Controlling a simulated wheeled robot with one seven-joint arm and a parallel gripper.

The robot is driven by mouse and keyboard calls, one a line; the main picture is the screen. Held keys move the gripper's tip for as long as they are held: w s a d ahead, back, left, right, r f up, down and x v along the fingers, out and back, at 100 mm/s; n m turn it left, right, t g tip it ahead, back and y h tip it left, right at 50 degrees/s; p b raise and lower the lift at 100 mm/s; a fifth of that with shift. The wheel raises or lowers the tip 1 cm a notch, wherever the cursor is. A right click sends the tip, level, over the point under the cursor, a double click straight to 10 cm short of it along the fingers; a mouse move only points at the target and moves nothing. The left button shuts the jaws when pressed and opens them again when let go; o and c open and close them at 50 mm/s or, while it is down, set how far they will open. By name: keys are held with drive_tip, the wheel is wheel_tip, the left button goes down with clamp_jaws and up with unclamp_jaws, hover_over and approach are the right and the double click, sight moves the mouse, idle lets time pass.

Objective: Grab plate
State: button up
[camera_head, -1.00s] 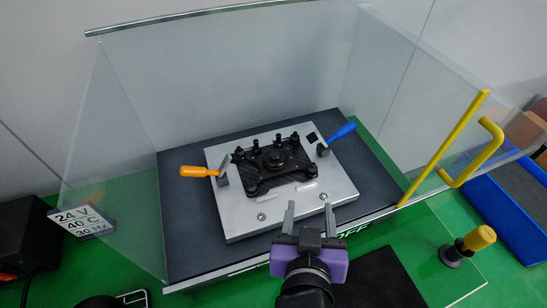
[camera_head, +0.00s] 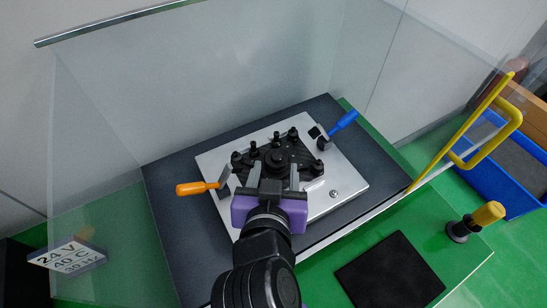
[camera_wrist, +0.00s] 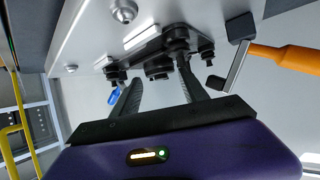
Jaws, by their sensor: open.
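A black plate (camera_head: 302,153) with several upright black posts and a round centre knob lies on a silver metal base (camera_head: 345,182). It also shows in the wrist view (camera_wrist: 150,50). An orange-handled clamp (camera_head: 197,188) is at the base's left and a blue-handled clamp (camera_head: 342,124) at its upper right. My purple gripper (camera_head: 274,175) is open and empty. Its two fingers reach over the near part of the black plate, one on each side of its centre. Whether they touch it I cannot tell. My gripper hides the plate's near edge.
The base sits on a dark slab (camera_head: 165,205) inside a clear enclosure with a yellow handle (camera_head: 490,120) at its right. A small sign (camera_head: 68,255) is at left. A black mat (camera_head: 390,272) and a yellow-topped knob (camera_head: 487,214) are in front of the enclosure at right.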

sight(276, 162)
drive_tip(key=shift+p+x, duration=0.45)
drive_tip(key=shift+x, duration=2.3)
drive_tip(key=shift+r, duration=0.1)
clamp_jaws()
